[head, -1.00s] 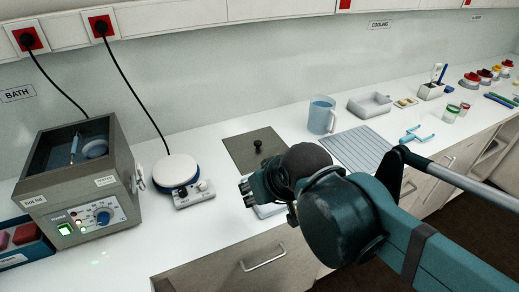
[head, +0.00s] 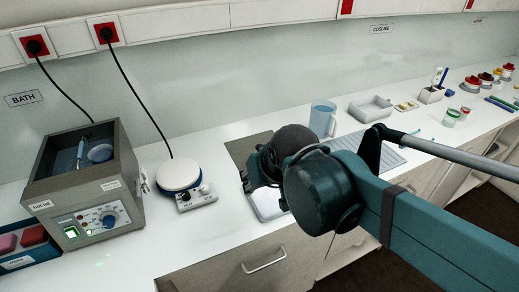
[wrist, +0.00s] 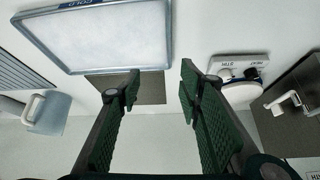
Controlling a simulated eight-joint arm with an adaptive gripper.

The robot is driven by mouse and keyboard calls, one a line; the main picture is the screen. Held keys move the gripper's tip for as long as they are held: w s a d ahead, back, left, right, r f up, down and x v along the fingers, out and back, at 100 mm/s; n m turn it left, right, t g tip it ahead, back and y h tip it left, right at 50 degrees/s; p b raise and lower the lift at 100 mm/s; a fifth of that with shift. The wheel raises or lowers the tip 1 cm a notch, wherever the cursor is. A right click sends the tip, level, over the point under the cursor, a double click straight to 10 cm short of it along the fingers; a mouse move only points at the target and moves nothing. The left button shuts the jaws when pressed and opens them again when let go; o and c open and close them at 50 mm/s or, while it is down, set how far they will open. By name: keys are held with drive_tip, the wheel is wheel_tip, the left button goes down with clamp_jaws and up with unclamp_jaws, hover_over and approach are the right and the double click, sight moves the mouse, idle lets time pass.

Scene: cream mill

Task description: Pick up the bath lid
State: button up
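The bath lid, a flat grey-brown plate (head: 240,146), lies on the counter in the middle of the head view. My arm and gripper cover most of it, and its black knob is hidden there. In the wrist view the lid (wrist: 150,88) shows beyond and between my fingertips, partly behind the cold plate's edge. My gripper (wrist: 160,80) is open, its two green-padded fingers wide apart with nothing between them. In the head view my gripper (head: 252,168) is in front of the lid. The bath (head: 85,165) stands open-topped at the left.
A framed cold plate (wrist: 100,38) lies beside the lid, on the near side. A white-topped stirrer (head: 180,175) stands between bath and lid. A blue jug (head: 322,118) stands behind my arm, near a ribbed mat (head: 385,150). Bare counter lies in front of the stirrer.

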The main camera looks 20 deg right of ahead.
drive_tip(key=w+d+r+m+g+h+p, duration=0.1)
drive_tip(key=w+d+r+m+p, duration=0.2)
drive_tip(key=w+p, duration=0.5)
drive_tip(key=m+g+h+p, duration=0.2)
drive_tip(key=m+p, duration=0.3)
drive_tip(key=p, duration=0.1)
approach(259, 146)
drive_tip(key=shift+w+d+f, duration=0.15)
drive_tip(key=shift+d+f, duration=0.1)
drive_tip(key=shift+f, duration=0.1)
drive_tip(key=shift+x, duration=1.2)
drive_tip(key=shift+f, duration=0.15)
drive_tip(key=shift+b+x, duration=0.4)
drive_tip(key=shift+x, duration=2.05)
